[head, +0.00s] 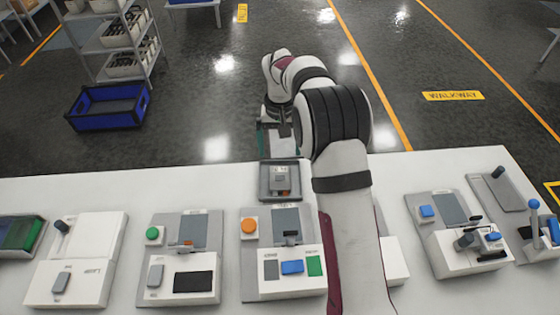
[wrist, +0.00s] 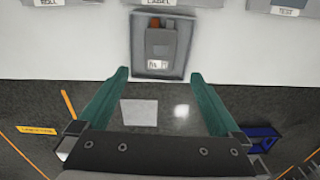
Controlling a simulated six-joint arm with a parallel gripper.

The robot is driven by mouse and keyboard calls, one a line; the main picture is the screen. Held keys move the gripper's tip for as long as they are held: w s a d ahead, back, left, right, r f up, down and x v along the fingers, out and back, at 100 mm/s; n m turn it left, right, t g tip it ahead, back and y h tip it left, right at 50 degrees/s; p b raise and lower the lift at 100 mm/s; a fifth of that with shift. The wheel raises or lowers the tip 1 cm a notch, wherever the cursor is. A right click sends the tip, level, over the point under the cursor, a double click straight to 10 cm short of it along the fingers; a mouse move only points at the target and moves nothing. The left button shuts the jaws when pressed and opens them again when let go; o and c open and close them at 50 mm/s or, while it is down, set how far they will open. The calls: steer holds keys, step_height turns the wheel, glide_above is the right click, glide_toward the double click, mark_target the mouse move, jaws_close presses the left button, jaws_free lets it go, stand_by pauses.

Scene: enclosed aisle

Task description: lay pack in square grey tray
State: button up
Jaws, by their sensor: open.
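A square grey tray (head: 264,192) lies at the far edge of the white table; it also shows in the wrist view (wrist: 136,66). A grey block (wrist: 160,42) lies inside it, with a small orange-brown piece (wrist: 154,23) beside its end. The block also shows in the head view (head: 281,178); I cannot tell for sure that it is the pack. My gripper (head: 278,150), with green fingers, is open beyond the tray's far side. In the wrist view its fingertips (wrist: 159,73) are apart, with nothing clearly held between them.
Several stations with buttons and panels line the table, including one with an orange button (head: 248,226) just in front of the tray. A blue crate (head: 108,108) stands on the dark floor near a shelf rack (head: 122,40). White table is bare beside the tray.

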steer(key=s+d+r+m, duration=0.2)
steer(key=s+r, duration=1)
steer(key=s, duration=0.5)
steer(key=s+f+m+y, duration=0.1)
steer(key=s+f+m, duration=0.1)
steer(key=s, duration=1.8)
steer(key=shift+f+m+y, duration=0.2)
steer(key=shift+m+y, duration=0.2)
steer(key=shift+m, duration=0.1)
